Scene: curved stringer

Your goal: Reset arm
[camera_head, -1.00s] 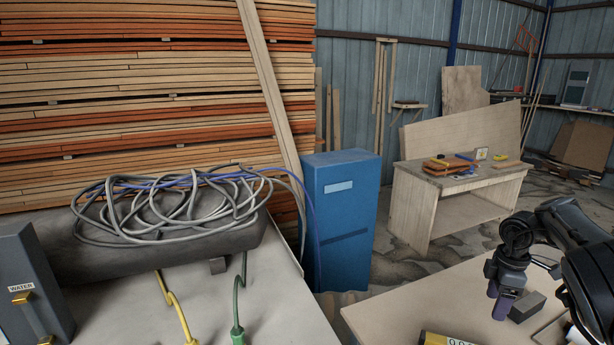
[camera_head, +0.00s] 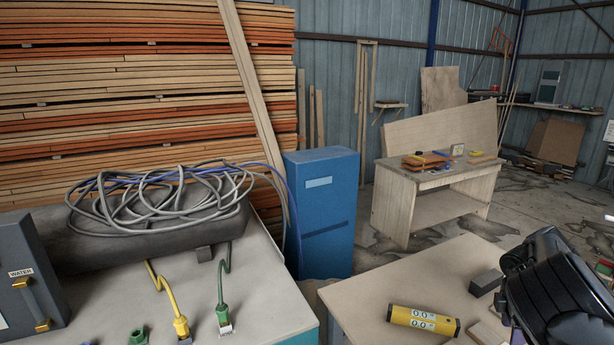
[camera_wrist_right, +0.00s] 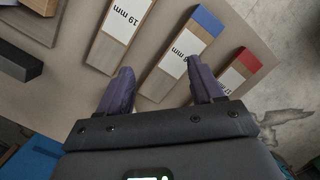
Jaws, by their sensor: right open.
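In the right wrist view my right gripper (camera_wrist_right: 160,88) is open, with two purple fingers apart. It is above the wooden table, over wooden blocks with size labels. A block with a blue end (camera_wrist_right: 184,52) shows between and beyond the fingers, and I see nothing gripped. A block marked 19 mm (camera_wrist_right: 118,35) lies to its left and a red-ended block (camera_wrist_right: 234,72) to its right. My left gripper is not in view.
A yellow cylinder (camera_head: 423,320) and a dark block (camera_head: 486,283) lie on the right table (camera_head: 390,285). Grey cables (camera_head: 160,200) sit on the left bench, with yellow (camera_head: 170,298) and green (camera_head: 222,290) plugs in front. A blue cabinet (camera_head: 322,215) stands between them.

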